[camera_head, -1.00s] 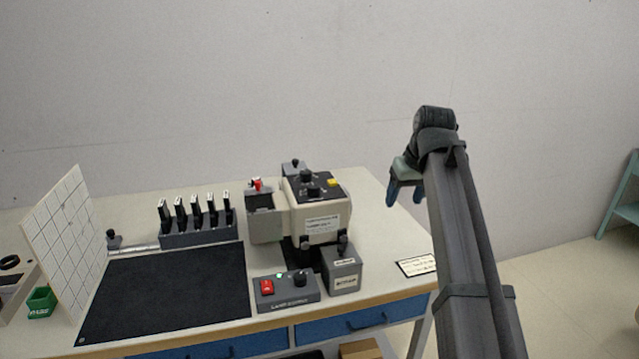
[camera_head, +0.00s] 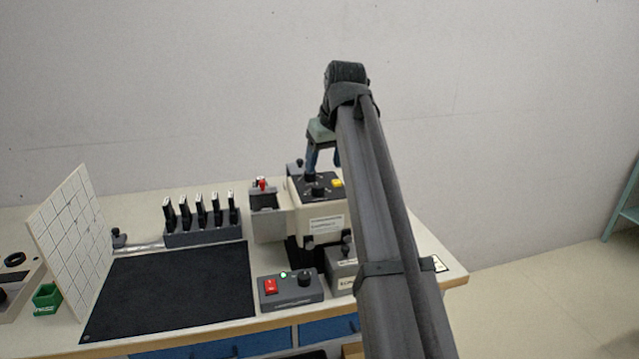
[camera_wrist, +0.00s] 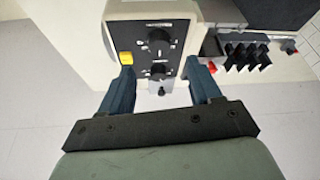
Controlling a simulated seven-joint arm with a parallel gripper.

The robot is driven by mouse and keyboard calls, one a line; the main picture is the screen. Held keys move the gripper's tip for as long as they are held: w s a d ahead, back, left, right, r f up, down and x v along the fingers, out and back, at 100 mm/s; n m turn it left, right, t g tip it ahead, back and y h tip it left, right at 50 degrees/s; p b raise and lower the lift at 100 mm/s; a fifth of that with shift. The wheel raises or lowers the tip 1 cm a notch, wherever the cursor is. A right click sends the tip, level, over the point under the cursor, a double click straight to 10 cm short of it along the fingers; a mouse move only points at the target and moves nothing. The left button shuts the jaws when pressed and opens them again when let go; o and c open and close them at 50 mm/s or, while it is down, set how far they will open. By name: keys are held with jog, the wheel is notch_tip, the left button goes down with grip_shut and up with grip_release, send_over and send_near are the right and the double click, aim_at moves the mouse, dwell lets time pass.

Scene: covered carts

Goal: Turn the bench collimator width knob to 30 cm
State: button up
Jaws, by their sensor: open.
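The collimator is a cream box (camera_head: 325,222) on the bench, with a black top panel carrying two black knobs and a yellow button (camera_head: 337,183). In the wrist view one knob (camera_wrist: 159,38) is farther up the panel and the other knob (camera_wrist: 158,71) is nearer my fingers. Both have scale marks around them, too small to read, so I cannot tell which is width. My gripper (camera_wrist: 161,68) is open and empty, its fingers to either side of the nearer knob in the picture. In the head view my gripper (camera_head: 324,168) is above the panel; contact cannot be told.
A control box (camera_head: 291,290) with a red switch, black knob and green light stands in front. A rack (camera_head: 203,236) of upright black plates, a dark mat (camera_head: 170,290) and a gridded white board (camera_head: 70,235) are to the left. My arm hides the bench's right part.

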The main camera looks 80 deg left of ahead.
aim_at(318, 186)
jog(key=x, duration=0.8)
jog(key=shift+c, duration=0.4)
jog(key=c, duration=1)
jog(key=shift+o, duration=0.2)
jog(key=shift+s+m+t, duration=0.1)
jog(key=shift+m+t, duration=0.4)
jog(key=shift+m, duration=0.75)
jog(key=shift+s+m+t, duration=0.1)
jog(key=shift+m+t, duration=0.4)
jog(key=shift+m, duration=0.75)
jog(key=o, duration=1)
jog(key=shift+o, duration=0.2)
